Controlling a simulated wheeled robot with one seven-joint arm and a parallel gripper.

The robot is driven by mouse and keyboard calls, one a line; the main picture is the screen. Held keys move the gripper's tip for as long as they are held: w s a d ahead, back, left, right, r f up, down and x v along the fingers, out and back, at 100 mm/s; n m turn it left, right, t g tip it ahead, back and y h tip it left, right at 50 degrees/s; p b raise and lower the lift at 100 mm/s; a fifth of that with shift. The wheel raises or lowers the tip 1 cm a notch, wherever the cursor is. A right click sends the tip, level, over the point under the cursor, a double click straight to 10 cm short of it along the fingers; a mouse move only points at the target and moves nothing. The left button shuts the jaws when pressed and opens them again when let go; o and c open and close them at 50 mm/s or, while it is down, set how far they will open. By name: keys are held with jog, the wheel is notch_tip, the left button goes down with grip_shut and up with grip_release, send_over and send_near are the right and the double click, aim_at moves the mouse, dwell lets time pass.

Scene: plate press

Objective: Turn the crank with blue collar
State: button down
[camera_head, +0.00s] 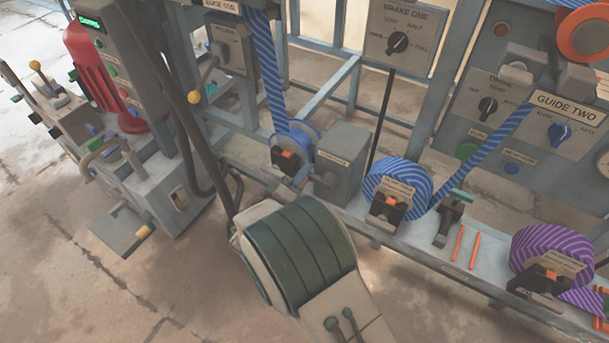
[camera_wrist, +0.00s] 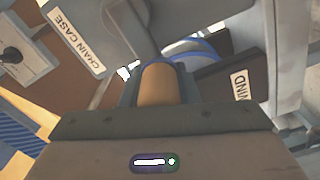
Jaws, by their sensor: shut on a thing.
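My gripper (camera_wrist: 158,72) shows in the wrist view with a finger on either side of a tan, rounded crank handle (camera_wrist: 159,88), and it is shut on it. Behind the handle is a blue curved rim (camera_wrist: 196,46); I cannot tell whether it is the crank's collar or part of a spool. A grey rounded arm or housing (camera_wrist: 128,28) lies behind the handle, to the left of the rim. In the head view my own arm fills the lower middle, and my gripper and the held handle are hidden there.
A dark plate labelled WIND (camera_wrist: 240,85) and a CHAIN CASE label (camera_wrist: 76,42) are close by. In the head view, a blue striped roll (camera_head: 398,185), a purple striped roll (camera_head: 550,245) and a grey box (camera_head: 343,165) stand along the bench. A yellow-knobbed lever (camera_head: 195,97) is at upper left.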

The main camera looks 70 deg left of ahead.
jog(key=c, duration=1.1)
grip_release()
jog(key=p+v, duration=0.3)
jog(key=v, duration=1.1)
